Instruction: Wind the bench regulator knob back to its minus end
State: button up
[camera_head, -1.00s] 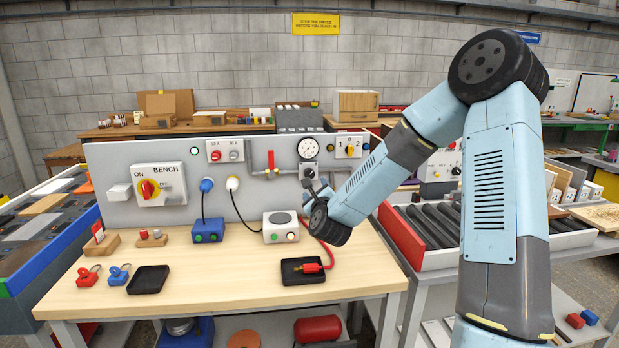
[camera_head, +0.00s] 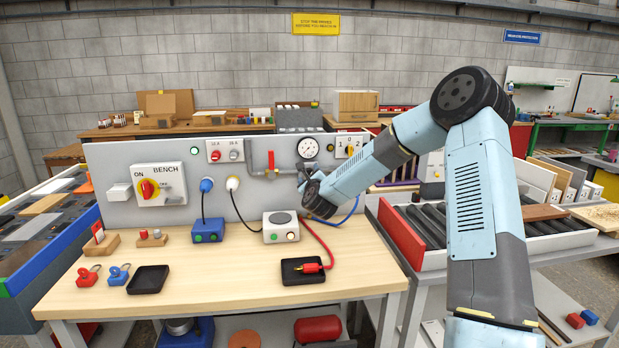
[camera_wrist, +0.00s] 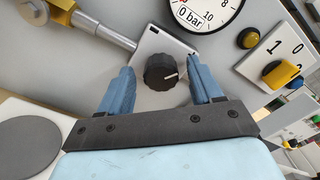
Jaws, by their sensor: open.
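The regulator knob (camera_wrist: 161,72) is a black ribbed dial with a white pointer line, on a light square plate (camera_wrist: 178,47) on the bench's back panel. In the wrist view its pointer line points to the right. My gripper (camera_wrist: 160,84) is open, with one blue finger on each side of the knob and gaps between. It is not closed on the knob. The pressure gauge (camera_wrist: 207,8) above the plate has its "0 bar" label in view. The gauge also shows in the head view (camera_head: 308,148), where my wrist hides the knob.
A pipe (camera_wrist: 95,24) meets the plate from the left. A yellow selector knob (camera_wrist: 281,74) and a yellow button (camera_wrist: 248,38) sit to the right. On the bench are a white box (camera_head: 281,229) and a black tray (camera_head: 303,270) with a red hose end.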

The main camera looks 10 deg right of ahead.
jog(key=c, duration=1.1)
jog(key=shift+o, duration=0.2)
jog(key=shift+n, duration=0.3)
